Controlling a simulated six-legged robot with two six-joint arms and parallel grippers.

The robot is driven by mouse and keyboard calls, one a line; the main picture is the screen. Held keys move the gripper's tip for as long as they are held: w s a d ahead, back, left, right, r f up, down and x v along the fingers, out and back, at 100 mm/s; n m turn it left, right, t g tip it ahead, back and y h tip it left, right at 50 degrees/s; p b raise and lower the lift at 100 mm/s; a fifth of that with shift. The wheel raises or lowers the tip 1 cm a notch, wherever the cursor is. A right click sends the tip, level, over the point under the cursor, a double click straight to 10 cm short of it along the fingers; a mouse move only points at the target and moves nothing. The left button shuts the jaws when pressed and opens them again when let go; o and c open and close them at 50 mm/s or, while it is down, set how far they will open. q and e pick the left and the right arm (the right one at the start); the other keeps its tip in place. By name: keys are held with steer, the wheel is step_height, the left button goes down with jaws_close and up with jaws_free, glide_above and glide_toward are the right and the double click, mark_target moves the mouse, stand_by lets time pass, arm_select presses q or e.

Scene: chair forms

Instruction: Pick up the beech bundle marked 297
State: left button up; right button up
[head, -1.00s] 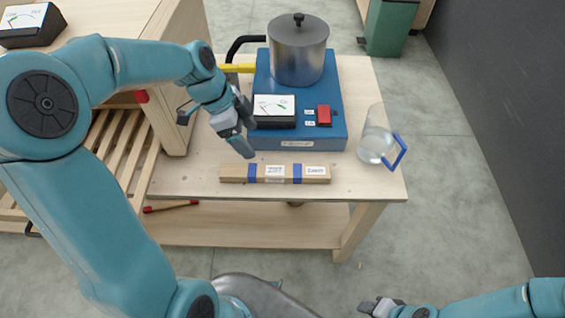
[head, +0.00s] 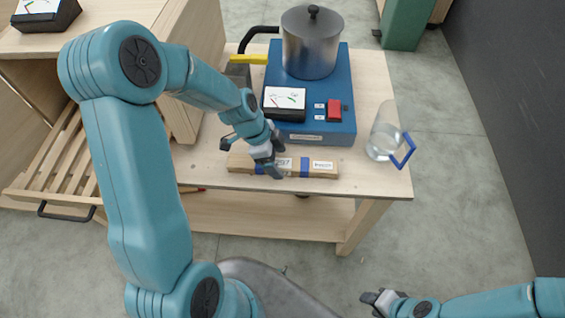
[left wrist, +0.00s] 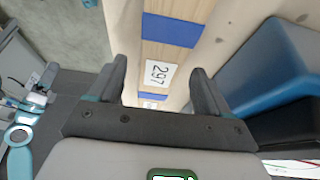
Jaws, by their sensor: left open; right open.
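The beech bundle (head: 297,167) lies flat along the front edge of the bench, with blue bands and white labels. Its 297 label shows in the left wrist view (left wrist: 158,73). My left gripper (head: 250,158) is open above the bundle, left of its middle. In the left wrist view the bundle (left wrist: 172,55) runs between the two spread fingers, around the 297 label. I cannot tell how far the fingertips are above it. My right gripper (head: 370,304) is open and empty at the bottom, away from the bench.
A blue heater unit (head: 320,128) with a steel pot (head: 311,45) stands just behind the bundle. A clear jug (head: 385,130) with a blue handle is at the bench's right edge. A slatted rack (head: 50,170) is at the left. Bare benchtop (head: 365,180) lies to the bundle's right.

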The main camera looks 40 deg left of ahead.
arm_select(q)
steer(key=shift+x, duration=0.95)
steer(key=c, duration=1.2)
steer(key=shift+r, duration=0.1)
steer(key=shift+c, duration=0.5)
steer(key=shift+r, duration=0.1)
